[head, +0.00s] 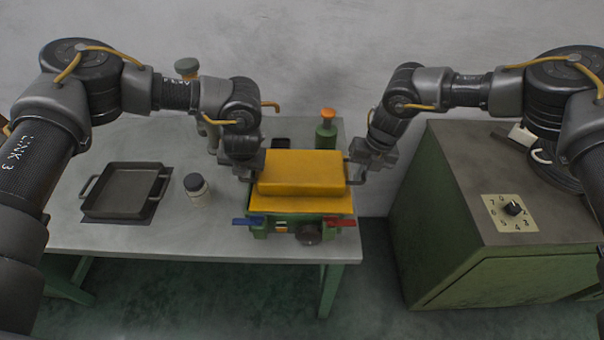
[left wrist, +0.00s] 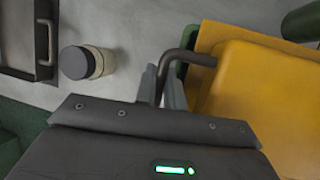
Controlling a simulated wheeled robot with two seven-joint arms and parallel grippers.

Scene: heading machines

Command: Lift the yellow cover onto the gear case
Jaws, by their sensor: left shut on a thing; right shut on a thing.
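The yellow cover (head: 300,170) is a raised box shape above the green gear case (head: 290,222), which shows a yellow ledge around its top. The cover looks level and lined up over the case; I cannot tell whether a gap lies between them. My left gripper (head: 250,169) is shut on the dark bar handle at the cover's left side. The handle (left wrist: 190,56) and the cover (left wrist: 265,95) also show in the left wrist view. My right gripper (head: 358,168) is at the cover's right side, shut on the handle there, with fingertips partly hidden.
A dark tray (head: 122,190) and a dark-lidded jar (head: 197,189) stand on the table left of the case. A green bottle with an orange cap (head: 326,131) stands behind it. A green cabinet (head: 480,240) with a dial plate stands right, across a gap.

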